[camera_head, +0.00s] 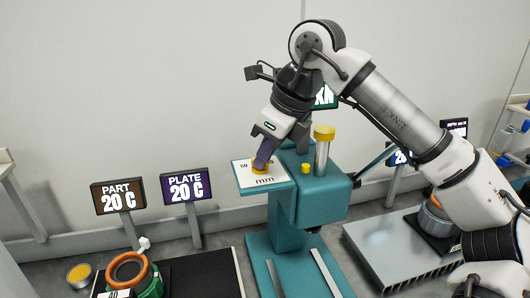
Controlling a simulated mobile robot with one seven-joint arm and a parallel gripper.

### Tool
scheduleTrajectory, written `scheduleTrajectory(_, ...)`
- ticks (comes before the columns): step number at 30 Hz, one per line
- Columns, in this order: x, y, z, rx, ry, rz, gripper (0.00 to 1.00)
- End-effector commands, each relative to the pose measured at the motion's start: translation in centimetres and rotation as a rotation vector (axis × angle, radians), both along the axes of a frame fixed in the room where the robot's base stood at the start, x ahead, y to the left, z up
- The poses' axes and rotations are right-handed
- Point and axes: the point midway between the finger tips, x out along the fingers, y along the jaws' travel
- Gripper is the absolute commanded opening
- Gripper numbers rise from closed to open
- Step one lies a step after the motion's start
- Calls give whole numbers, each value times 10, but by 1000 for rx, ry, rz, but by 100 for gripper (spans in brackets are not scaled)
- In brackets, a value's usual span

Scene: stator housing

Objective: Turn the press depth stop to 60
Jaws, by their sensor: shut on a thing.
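The press (322,203) is a teal machine standing in the middle of the head view. A white dial plate (246,176) sticks out on its left side, with "60" near its far left corner and "mm" at its front edge. My gripper (264,158) points down from above and is shut on the knob. The fingers hide much of the knob, and I cannot read where its pointer stands.
A yellow-capped metal cylinder (323,150) and a small yellow button (305,168) are on the press, right of my gripper. Signs reading "PART 20 C" (118,196) and "PLATE 20 C" (186,187) stand left. An orange-and-green housing (131,275) is at front left. A grey ribbed plate (385,250) lies right.

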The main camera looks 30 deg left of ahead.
Motion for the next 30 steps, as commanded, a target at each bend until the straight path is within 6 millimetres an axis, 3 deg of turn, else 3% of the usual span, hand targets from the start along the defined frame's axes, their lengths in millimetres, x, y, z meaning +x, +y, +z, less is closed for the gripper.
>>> scheduleTrajectory(10,0,0,1,1,-1,21,0)
scheduleTrajectory(11,0,0,1,1,-1,20,11)
scheduleTrajectory(16,1,0,0,1,-1,20,32)
scheduleTrajectory(25,1,-1,1,1,0,19,32)
scheduleTrajectory(30,2,-8,17,0,-1,17,32)
